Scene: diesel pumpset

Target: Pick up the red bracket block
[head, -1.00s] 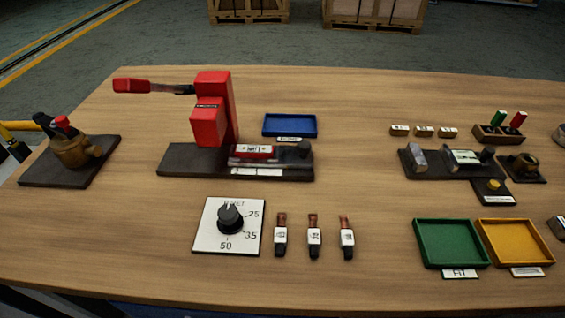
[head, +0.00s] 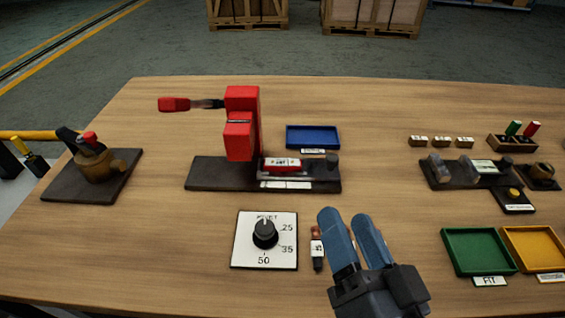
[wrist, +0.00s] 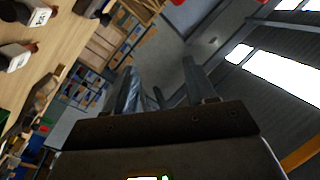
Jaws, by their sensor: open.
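A small red block (head: 287,164) with a white label lies in the dark fixture at the foot of the red press (head: 241,122). I take it for the red bracket block; its exact shape is too small to tell. My gripper (head: 349,220) is in the head view at the front middle of the table, fingers upward in the picture. It is open and empty, below and right of the red block in the picture and apart from it. In the wrist view my gripper's fingers (wrist: 160,85) stand apart with nothing between them. The red block is not identifiable in the wrist view.
A dial plate (head: 264,240) and a small labelled tool (head: 317,250) are left of my gripper, which hides similar tools. A blue tray (head: 313,137) is behind the fixture. Green (head: 480,251) and yellow (head: 535,250) trays are at right. Bare table lies between fixture and right-hand items.

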